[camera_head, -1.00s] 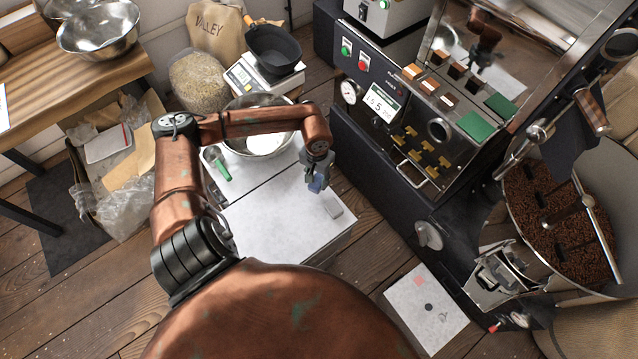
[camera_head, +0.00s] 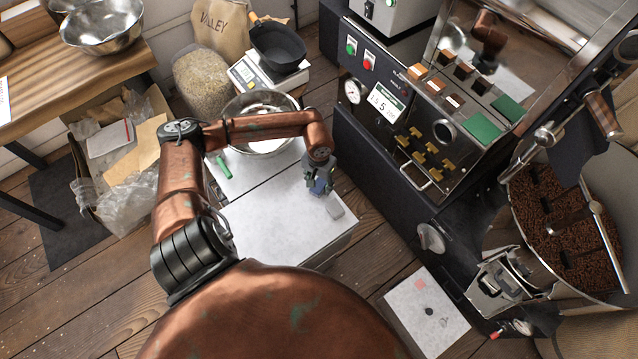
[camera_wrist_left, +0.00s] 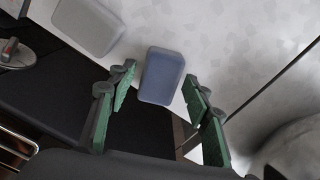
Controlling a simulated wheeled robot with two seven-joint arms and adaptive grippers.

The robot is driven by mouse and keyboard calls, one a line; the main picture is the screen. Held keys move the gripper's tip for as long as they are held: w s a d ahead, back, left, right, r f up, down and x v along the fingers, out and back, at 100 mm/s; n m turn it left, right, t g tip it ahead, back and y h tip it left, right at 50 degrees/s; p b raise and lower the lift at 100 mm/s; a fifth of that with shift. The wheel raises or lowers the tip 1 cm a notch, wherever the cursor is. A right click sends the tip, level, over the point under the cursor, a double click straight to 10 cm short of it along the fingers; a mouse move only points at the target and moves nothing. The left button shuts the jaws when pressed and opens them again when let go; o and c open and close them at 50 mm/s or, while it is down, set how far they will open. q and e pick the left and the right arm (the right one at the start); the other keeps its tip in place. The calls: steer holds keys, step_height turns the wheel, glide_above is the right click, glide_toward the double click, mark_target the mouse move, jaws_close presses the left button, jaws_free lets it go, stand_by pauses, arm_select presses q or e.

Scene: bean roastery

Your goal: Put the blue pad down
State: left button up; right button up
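The blue pad (camera_wrist_left: 162,76) is a small rounded block, seen in the left wrist view between and just beyond the fingers. In the head view it is a bit of blue (camera_head: 320,186) at the gripper's tip, partly hidden. My left gripper (camera_head: 317,188) is over the right side of the white worktop (camera_head: 265,225). Its green-lined fingers (camera_wrist_left: 160,97) are spread in the left wrist view, with gaps on both sides of the pad. I cannot tell whether the pad rests on the worktop. My right gripper is out of view.
A grey pad (camera_head: 335,211) lies close by on the worktop. A green-handled tool (camera_head: 222,165) and a metal bowl (camera_head: 262,142) are behind to the left. The roaster (camera_head: 380,150) stands close on the right. The worktop's front is clear.

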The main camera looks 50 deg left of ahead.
mark_target(319, 185)
arm_select(q)
steer(key=shift+o, duration=0.2)
steer(key=shift+r, duration=0.2)
step_height(319, 185, up, 12)
steer(key=p, duration=0.3)
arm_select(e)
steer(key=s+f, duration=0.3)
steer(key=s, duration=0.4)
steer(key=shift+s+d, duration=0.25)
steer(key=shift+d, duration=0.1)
